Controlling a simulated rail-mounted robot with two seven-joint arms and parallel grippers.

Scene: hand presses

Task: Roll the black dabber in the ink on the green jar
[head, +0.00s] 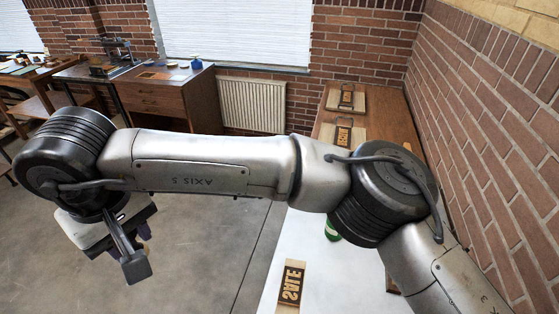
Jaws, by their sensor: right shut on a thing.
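A small part of the green jar (331,232) shows on the white table (325,275), just below my right arm's dark joint. Most of the jar is hidden behind the arm, and I cannot see the ink. My right arm reaches across the view from the lower right. My right gripper (130,265) hangs at the left over the grey floor, well apart from the jar. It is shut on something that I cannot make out. I cannot pick out the black dabber. My left gripper is out of view.
A brown table (385,100) with two framed type blocks stands against the right brick wall. A wooden cabinet (165,95) and a radiator (253,106) stand at the back. The floor (200,260) at left is clear.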

